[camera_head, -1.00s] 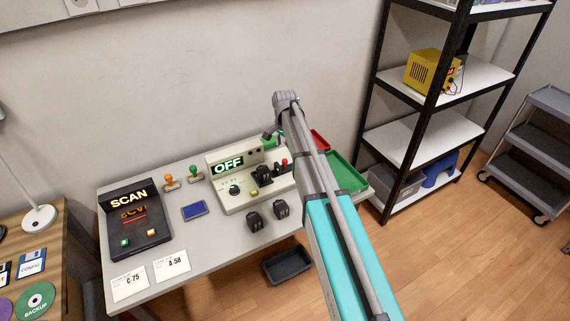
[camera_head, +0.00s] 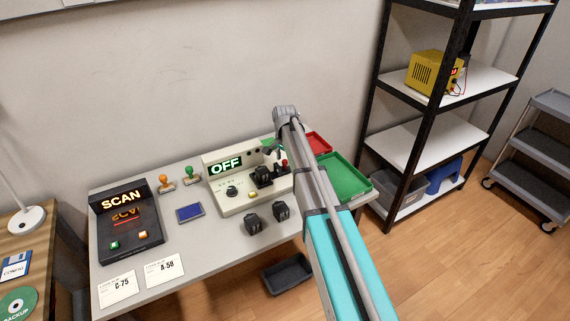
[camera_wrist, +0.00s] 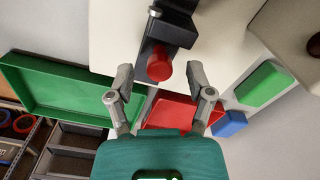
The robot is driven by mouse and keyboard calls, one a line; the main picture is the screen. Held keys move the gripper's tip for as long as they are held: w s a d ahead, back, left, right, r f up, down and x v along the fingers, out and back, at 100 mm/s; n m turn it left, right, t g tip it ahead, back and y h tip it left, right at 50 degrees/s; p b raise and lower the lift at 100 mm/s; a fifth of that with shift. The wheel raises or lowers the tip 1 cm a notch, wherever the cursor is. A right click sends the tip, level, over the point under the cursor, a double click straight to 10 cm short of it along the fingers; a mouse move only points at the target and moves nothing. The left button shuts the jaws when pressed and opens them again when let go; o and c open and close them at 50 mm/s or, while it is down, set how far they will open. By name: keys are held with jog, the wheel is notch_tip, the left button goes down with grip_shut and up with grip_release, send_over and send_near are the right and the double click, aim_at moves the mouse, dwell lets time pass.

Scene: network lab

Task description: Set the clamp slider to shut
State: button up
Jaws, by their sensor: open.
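The clamp machine (camera_head: 240,202) is a pale box on the grey table with a lit OFF sign (camera_head: 225,165). At its right end is a black slider block with a red knob (camera_head: 284,163). In the wrist view the red knob (camera_wrist: 159,66) stands on the black block (camera_wrist: 168,30). My gripper (camera_wrist: 160,80) is open, its two fingers on either side of the knob's near end, with gaps visible; I cannot tell its height over the knob. In the head view my gripper (camera_head: 272,149) is small and partly hidden by my arm.
A green tray (camera_head: 342,177) and a red tray (camera_head: 318,143) lie right of the machine. Two black blocks (camera_head: 253,224) sit in front of it. The SCAN device (camera_head: 125,230), two stamps and a blue pad (camera_head: 189,212) are to the left. A black shelf stands right.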

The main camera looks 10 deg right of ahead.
jog(key=shift+f, duration=0.2)
grip_shut()
dwell(0.4)
